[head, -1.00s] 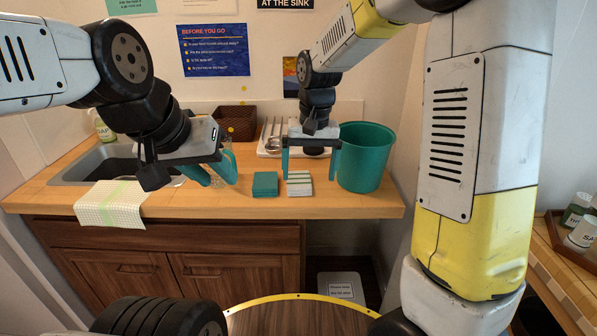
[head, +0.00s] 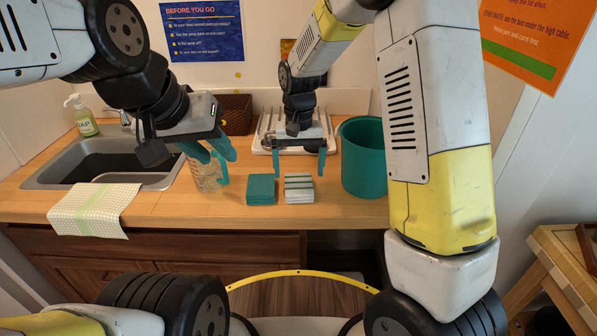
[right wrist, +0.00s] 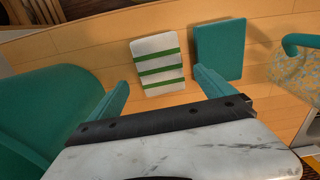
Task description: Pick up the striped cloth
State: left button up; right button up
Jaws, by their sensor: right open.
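The striped cloth (head: 299,189), folded flat, white with green stripes, lies on the wooden counter. It also shows in the right wrist view (right wrist: 158,63). My right gripper (head: 299,176) is open and empty, its fingers pointing down and spread just behind the cloth in the picture. In the right wrist view its fingertips (right wrist: 161,82) are apart at the cloth's near end, one towards each side; the height above it is hard to tell.
A folded teal cloth (head: 261,190) lies close left of the striped one. A teal bin (head: 363,160) stands to the right. A sink (head: 100,165), a checked towel (head: 95,210) over the edge, and a soap bottle (head: 85,120) are left. A white drying rack (head: 268,135) is behind.

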aim_at(298, 181)
notch_tip(298, 181, down, 4)
jog(key=shift+f, duration=0.2)
jog(key=c, duration=1.4)
jog(key=shift+c, duration=0.2)
jog(key=shift+r, duration=0.1)
jog(key=shift+r, duration=0.5)
jog(key=r, duration=0.1)
jog(key=s+r, duration=0.1)
jog(key=shift+a+r, duration=0.15)
jog(key=shift+r, duration=0.15)
jog(key=s+a+r, duration=0.1)
jog(key=s, duration=1.4)
jog(key=shift+a+r, duration=0.15)
jog(key=shift+a, duration=0.25)
